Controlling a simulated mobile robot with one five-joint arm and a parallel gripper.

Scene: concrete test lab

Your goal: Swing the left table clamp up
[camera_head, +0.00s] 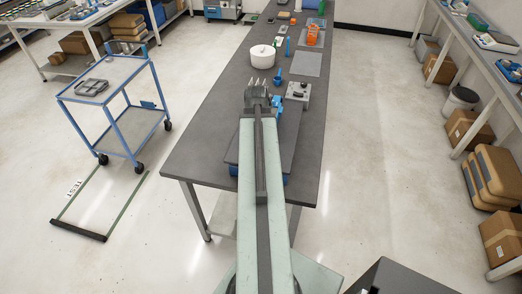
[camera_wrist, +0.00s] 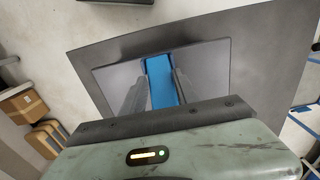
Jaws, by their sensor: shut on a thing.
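My gripper (camera_wrist: 160,88) points down over a dark grey plate (camera_wrist: 112,76) that lies on the long table. In the wrist view its two fingers stand on either side of a blue bar (camera_wrist: 158,65), and it is shut on that bar. The bar looks like the arm of the table clamp; its far end and hinge are not clear. In the head view my gripper (camera_head: 258,86) is over the near part of the table, and its fingertips are hard to make out. A blue part (camera_head: 277,102) shows just right of it; I cannot tell whether it is the same clamp.
A grey box (camera_head: 298,92) stands close to the right of my gripper. A blue cart (camera_head: 116,72) stands left on open floor.

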